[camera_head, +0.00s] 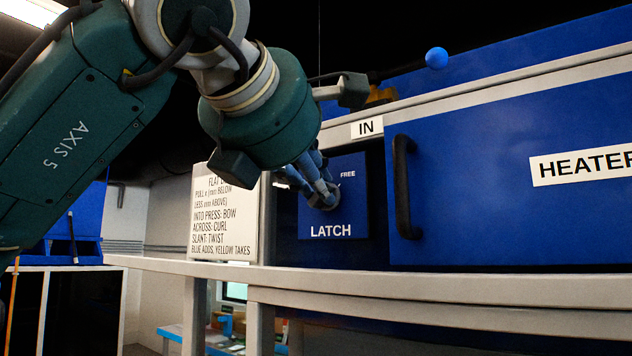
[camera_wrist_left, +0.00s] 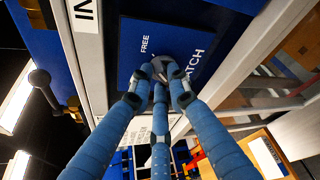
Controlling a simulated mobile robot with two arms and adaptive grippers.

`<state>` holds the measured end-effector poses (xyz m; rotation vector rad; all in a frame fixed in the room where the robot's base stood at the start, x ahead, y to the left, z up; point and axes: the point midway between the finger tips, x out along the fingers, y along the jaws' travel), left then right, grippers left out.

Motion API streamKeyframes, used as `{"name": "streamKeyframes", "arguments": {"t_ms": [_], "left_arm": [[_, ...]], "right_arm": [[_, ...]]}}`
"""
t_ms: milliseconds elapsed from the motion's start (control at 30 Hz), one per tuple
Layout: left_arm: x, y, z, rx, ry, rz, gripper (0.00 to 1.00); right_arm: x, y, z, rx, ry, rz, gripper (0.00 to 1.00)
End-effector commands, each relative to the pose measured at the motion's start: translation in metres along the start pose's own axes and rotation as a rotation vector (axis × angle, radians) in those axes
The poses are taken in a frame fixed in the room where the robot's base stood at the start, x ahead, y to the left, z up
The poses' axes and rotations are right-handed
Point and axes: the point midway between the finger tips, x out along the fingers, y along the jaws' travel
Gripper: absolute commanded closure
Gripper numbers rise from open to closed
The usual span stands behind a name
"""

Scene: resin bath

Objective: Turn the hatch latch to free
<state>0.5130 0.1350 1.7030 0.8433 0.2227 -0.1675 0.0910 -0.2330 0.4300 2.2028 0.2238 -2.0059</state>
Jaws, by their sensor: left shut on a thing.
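The latch panel (camera_head: 346,207) is a blue plate marked LATCH and FREE, set in the frame left of the heater hatch. A small round knob (camera_head: 329,197) sits on it. My left gripper (camera_head: 322,192) has its blue fingers closed around the knob. In the left wrist view the fingers (camera_wrist_left: 161,72) meet on the knob over the latch panel (camera_wrist_left: 165,42), hiding most of it. Where the latch points is not clear. My right gripper is in neither view.
The blue heater hatch (camera_head: 480,200) with a black handle (camera_head: 401,187) is closed at the right. A white sign (camera_head: 224,215) stands left of the latch. A pale rail (camera_head: 420,285) runs below. A blue ball knob (camera_head: 436,58) juts out above.

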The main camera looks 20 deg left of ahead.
Motion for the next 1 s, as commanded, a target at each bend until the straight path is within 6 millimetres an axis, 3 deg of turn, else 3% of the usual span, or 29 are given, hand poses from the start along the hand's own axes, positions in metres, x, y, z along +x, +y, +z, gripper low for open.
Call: {"name": "streamKeyframes", "arguments": {"t_ms": [133,167,267,667,1000], "left_arm": [[0.004,-0.006,-0.005,0.007,0.016,-0.013,1.00],[0.004,-0.006,-0.005,0.007,0.016,-0.013,0.81],[0.004,-0.005,-0.005,0.006,0.016,-0.012,0.64],[-0.008,-0.001,-0.001,0.001,0.005,-0.004,0.64],[-0.075,-0.001,-0.001,0.002,0.006,-0.005,0.64]], "right_arm": [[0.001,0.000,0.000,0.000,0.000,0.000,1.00],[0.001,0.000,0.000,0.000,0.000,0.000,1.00],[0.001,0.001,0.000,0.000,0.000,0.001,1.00],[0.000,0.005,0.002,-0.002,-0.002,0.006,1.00],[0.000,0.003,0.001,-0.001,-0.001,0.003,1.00]]}}
